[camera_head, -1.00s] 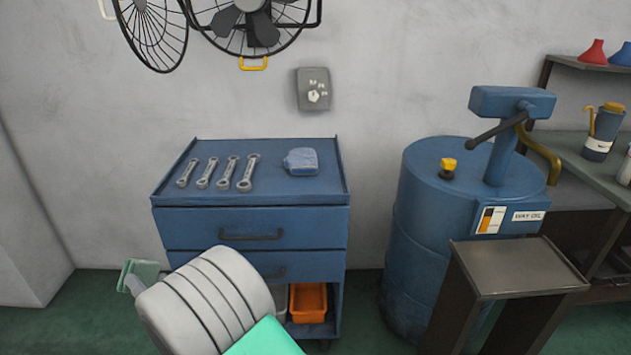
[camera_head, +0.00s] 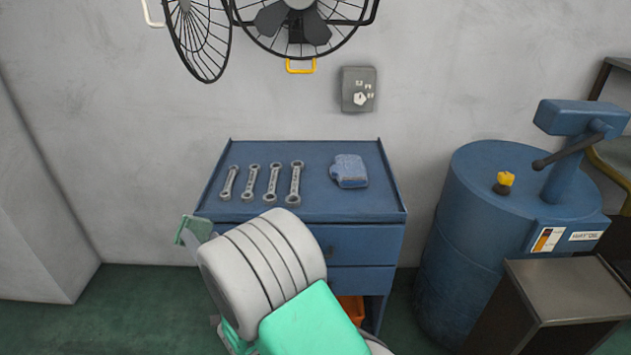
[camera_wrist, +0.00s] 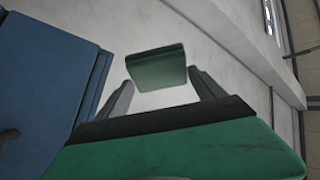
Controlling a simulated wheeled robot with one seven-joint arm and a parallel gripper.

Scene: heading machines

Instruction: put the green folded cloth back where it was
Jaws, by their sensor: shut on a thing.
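The green folded cloth (camera_wrist: 157,66) shows in the wrist view as a small dull-green block between the two grey fingertips of my gripper (camera_wrist: 161,80). My gripper is shut on it. In the head view the cloth (camera_head: 193,229) is partly visible at the far left end of my white and green arm, which hides most of the gripper. It is held in the air, in front of the left front corner of the blue tool cabinet (camera_head: 318,207) in the picture.
Several wrenches (camera_head: 273,183) and a blue folded cloth (camera_head: 349,171) lie on the cabinet top, with bare room around them. A blue oil drum (camera_head: 480,235) and dark stand (camera_head: 570,290) are at right. A fan (camera_head: 300,25) hangs above. An orange bin (camera_head: 351,309) is below.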

